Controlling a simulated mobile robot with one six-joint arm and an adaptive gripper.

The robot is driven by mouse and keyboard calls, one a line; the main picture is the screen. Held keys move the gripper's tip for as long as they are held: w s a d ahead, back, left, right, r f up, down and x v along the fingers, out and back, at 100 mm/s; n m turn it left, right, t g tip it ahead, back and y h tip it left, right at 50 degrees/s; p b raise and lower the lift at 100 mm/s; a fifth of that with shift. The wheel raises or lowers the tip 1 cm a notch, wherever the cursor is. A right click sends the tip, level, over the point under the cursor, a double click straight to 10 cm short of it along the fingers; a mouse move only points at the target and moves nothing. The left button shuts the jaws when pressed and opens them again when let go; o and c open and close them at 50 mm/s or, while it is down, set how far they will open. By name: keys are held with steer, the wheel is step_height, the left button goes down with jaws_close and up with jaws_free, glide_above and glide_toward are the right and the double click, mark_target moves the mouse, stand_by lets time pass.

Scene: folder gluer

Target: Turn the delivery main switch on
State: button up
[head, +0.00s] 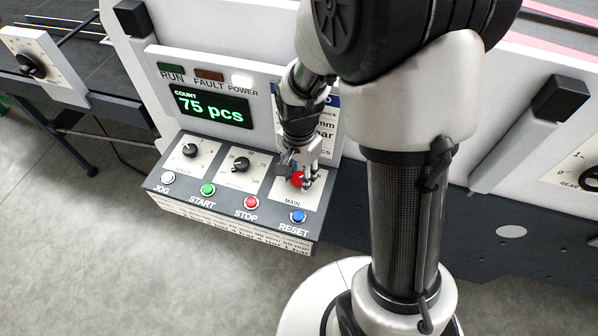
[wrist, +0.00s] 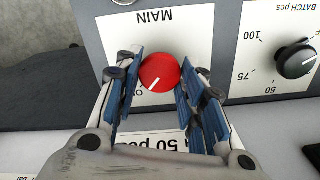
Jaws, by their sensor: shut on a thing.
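The main switch is a red round knob (head: 296,179) on the right end of the sloped control panel (head: 178,205), above the word MAIN. In the wrist view the knob (wrist: 159,70) sits between the blue-padded fingers of my gripper (wrist: 160,78). My gripper (head: 300,172) is shut on the knob. The knob's white mark points down and slightly left in the upside-down wrist view. A label beginning with O stands beside it, partly hidden by the left finger, so I cannot read it fully.
A blue RESET button (head: 298,216), red STOP button (head: 251,203), green START button (head: 208,190) and white JOG button (head: 168,177) line the panel's front. A black batch knob (head: 241,164) is left of the switch. The display (head: 208,106) reads 75 pcs; the POWER lamp (head: 242,81) looks bright.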

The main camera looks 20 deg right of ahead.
mark_target(299, 178)
steer(key=shift+m, duration=0.5)
steer(key=o, duration=1.1)
step_height(299, 178, up, 12)
stand_by(0.5)
steer(key=s+r+n+t+b, duration=0.1)
steer(key=s+r+n, duration=0.1)
steer(key=s+n, duration=0.2)
steer(key=s+r+n+t+b, duration=0.1)
steer(key=s+n+t, duration=0.1)
steer(key=s+n, duration=0.2)
steer(key=s+r+n+t+b, duration=0.1)
steer(key=s+r+n, duration=0.1)
steer(key=s+n, duration=0.2)
steer(key=shift+s+r+t+b, duration=0.15)
steer(key=shift+s, duration=0.8)
steer(key=shift+s+r+t+b, duration=0.15)
steer(key=shift+s, duration=0.8)
